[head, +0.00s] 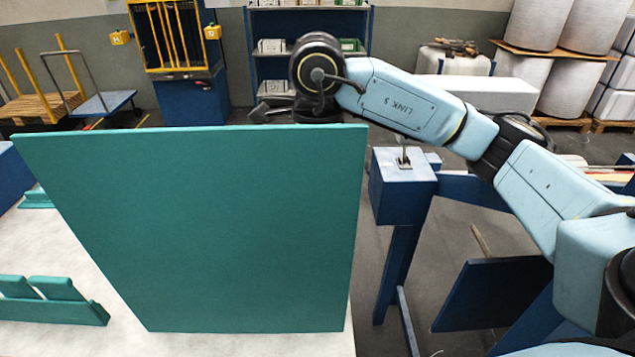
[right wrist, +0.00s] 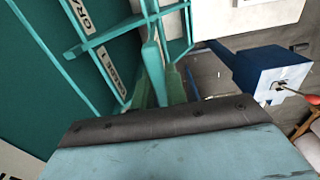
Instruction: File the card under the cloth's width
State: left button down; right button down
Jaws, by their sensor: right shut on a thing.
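A large teal board (head: 220,220) stands on the pale table, its plain side toward the head camera. The right wrist view shows teal strips and white labels on the board's other side (right wrist: 50,50); one label (right wrist: 112,75) seems to read "GRADE 1". My right arm reaches over the board's top edge. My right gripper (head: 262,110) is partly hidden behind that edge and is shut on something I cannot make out. In the right wrist view its dark edge and pale blue body fill the bottom. I cannot pick out the card or the cloth. My left gripper is not in view.
A low teal holder (head: 50,312) with two upright flaps lies at the left of the pale table (head: 240,345). A blue post (head: 404,190) of a frame stands right of the board. Shelves, a cart and large rolls are far behind.

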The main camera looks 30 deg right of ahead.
jog(key=shift+f+b, duration=1.7)
jog(key=shift+f, duration=0.35)
jog(key=c, duration=1.3)
grip_release()
jog(key=shift+c, duration=0.2)
jog(key=shift+r, duration=0.6)
notch_tip(320, 180, up, 12)
jog(key=shift+r+p, duration=0.15)
jog(key=shift+p, duration=0.95)
